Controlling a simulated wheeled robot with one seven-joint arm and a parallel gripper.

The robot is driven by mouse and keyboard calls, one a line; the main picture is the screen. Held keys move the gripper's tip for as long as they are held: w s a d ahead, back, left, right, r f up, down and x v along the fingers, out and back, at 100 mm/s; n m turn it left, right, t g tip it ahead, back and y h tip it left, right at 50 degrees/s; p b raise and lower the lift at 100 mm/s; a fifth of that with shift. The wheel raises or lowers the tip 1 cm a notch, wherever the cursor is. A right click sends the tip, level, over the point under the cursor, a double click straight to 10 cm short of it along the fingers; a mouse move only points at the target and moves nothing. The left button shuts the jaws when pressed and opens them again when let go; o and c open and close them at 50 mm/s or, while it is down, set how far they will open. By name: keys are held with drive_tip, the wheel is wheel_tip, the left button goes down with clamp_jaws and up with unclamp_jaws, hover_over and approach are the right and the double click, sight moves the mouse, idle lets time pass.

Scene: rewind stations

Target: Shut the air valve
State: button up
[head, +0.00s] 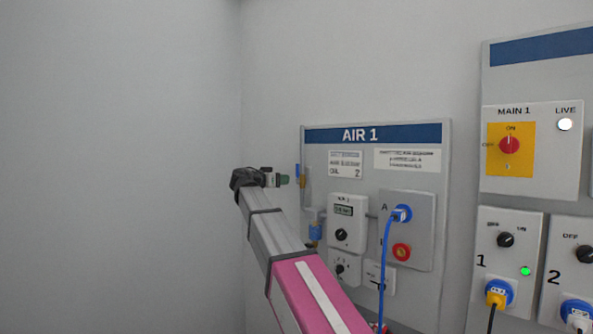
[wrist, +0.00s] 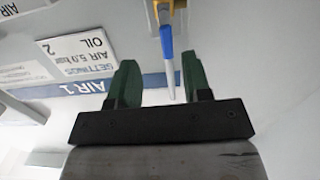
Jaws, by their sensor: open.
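The air valve shows in the wrist view as a yellow body (wrist: 178,18) with a blue lever (wrist: 167,42) along a pale pipe. In the head view the small blue lever (head: 298,171) and brass-yellow valve body (head: 303,181) sit at the left edge of the AIR 1 panel (head: 419,290). My gripper (head: 285,180) is just left of the valve. In the wrist view its two green fingers (wrist: 159,60) are apart, with nothing gripped. The blue lever appears between and beyond the fingertips; I cannot tell the exact depth or any contact.
Below the valve is a blue filter bowl (head: 315,232). The MAIN 1 switch panel (head: 533,180) stands to the right. Bare wall lies left of my arm.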

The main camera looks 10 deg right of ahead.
sight(297, 169)
drive_tip(key=shift+m+h, duration=0.3)
drive_tip(key=shift+h, duration=0.1)
drive_tip(key=w+d+r, duration=0.1)
drive_tip(key=w+d, duration=0.1)
drive_tip(key=w+d+r, duration=0.1)
drive_tip(key=w+d, duration=0.1)
drive_tip(key=d, duration=0.1)
drive_tip(key=w+d+r, duration=0.1)
drive_tip(key=w+d, duration=0.1)
drive_tip(key=d, duration=0.1)
drive_tip(key=shift+w+r, duration=0.15)
drive_tip(key=shift+w, duration=0.25)
drive_tip(key=shift+c, duration=0.3)
clamp_jaws()
